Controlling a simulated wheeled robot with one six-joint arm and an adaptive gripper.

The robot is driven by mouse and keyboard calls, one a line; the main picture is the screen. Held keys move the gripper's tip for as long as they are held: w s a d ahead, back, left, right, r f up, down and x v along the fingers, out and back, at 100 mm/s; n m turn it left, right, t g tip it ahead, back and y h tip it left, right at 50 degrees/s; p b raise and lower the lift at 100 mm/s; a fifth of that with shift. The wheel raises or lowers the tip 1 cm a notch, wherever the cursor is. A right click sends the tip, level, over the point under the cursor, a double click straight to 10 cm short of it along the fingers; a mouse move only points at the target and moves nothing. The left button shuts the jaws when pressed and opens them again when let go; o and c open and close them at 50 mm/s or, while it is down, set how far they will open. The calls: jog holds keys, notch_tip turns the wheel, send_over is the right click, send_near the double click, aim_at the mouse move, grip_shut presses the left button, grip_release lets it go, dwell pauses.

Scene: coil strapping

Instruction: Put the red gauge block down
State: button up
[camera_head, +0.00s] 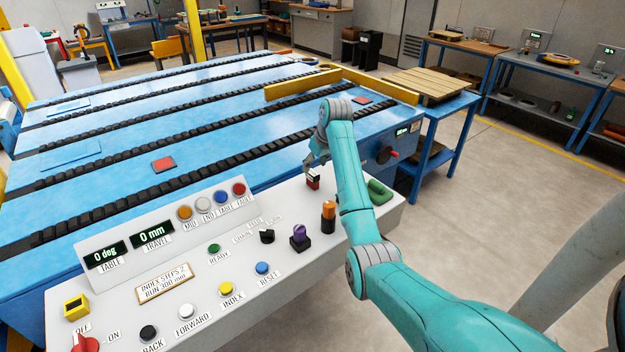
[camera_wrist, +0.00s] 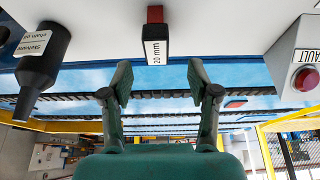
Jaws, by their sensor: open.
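The red gauge block (camera_head: 313,182) stands on the light top of the control console (camera_head: 225,275), near its far right end. In the wrist view, which looks upside down, the block (camera_wrist: 155,16) shows a white label reading 20 mm. My gripper (camera_head: 314,164) is just above and behind the block in the head view. In the wrist view my gripper (camera_wrist: 157,82) has its two fingers wide apart with nothing between them. The block lies past the fingertips, in line with the gap, and looks apart from both fingers.
A green handle (camera_head: 380,192) and an orange-and-black item (camera_head: 328,216) are close by on the console. A dark labelled bottle (camera_wrist: 42,58) and a red fault lamp (camera_wrist: 306,78) flank the gripper in the wrist view. The blue slatted table (camera_head: 110,180) lies behind.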

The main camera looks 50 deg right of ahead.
aim_at(313, 172)
jog(key=shift+d+x, duration=0.2)
jog(key=shift+x, duration=2.65)
jog(key=shift+s, duration=0.1)
jog(key=shift+c, duration=0.2)
grip_shut()
